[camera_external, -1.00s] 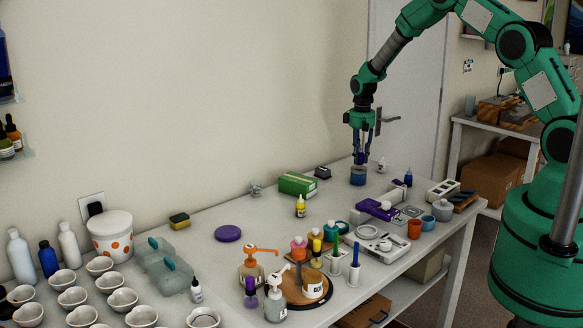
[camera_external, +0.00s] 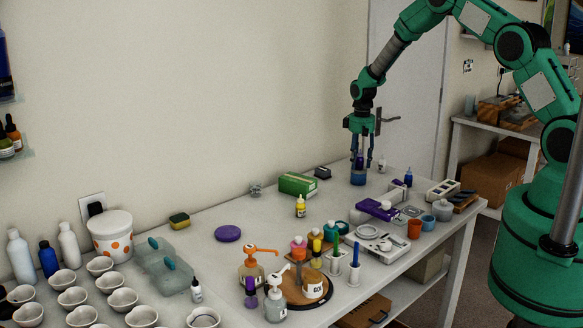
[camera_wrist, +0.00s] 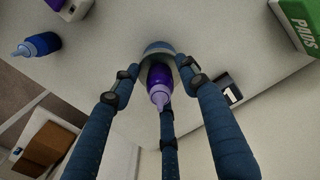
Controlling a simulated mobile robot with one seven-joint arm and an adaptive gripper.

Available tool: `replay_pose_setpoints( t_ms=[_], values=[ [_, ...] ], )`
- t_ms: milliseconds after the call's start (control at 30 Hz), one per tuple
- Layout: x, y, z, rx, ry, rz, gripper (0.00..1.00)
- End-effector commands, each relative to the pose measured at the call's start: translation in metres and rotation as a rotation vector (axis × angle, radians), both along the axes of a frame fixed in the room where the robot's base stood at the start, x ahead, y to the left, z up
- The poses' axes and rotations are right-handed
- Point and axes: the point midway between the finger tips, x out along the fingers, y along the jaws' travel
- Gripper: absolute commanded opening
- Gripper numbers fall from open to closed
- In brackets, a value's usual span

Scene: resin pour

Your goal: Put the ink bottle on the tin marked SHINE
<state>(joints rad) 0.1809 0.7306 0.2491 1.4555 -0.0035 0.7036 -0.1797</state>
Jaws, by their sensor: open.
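The ink bottle (camera_external: 359,160), small and purple with a pale nozzle, appears to stand upright on a short blue tin (camera_external: 358,179) near the back edge of the table. In the wrist view the purple bottle (camera_wrist: 159,79) points its nozzle towards the camera, with the round tin (camera_wrist: 157,47) behind its base. Any lettering on the tin is not readable. My gripper (camera_external: 362,166) is open, its fingers spread around the bottle. In the wrist view the fingers of my gripper (camera_wrist: 160,75) show gaps beside the bottle.
A blue bottle (camera_external: 408,178) and a white bottle (camera_external: 381,166) stand to the right. A green box (camera_external: 297,184) and a dark box (camera_external: 322,172) lie to the left. A purple-topped box (camera_external: 379,209) is in front. Bare tabletop surrounds the tin.

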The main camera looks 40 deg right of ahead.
Motion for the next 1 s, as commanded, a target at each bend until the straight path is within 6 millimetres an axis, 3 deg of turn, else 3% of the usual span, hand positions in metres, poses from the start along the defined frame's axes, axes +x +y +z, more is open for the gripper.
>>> replay_pose_setpoints(
  t_ms=[367, 1000],
  values=[
    [0.001, 0.000, 0.017, 0.000, -0.002, 0.000, 0.44],
    [0.000, 0.000, 0.111, 0.000, -0.001, 0.000, 0.44]
  ],
)
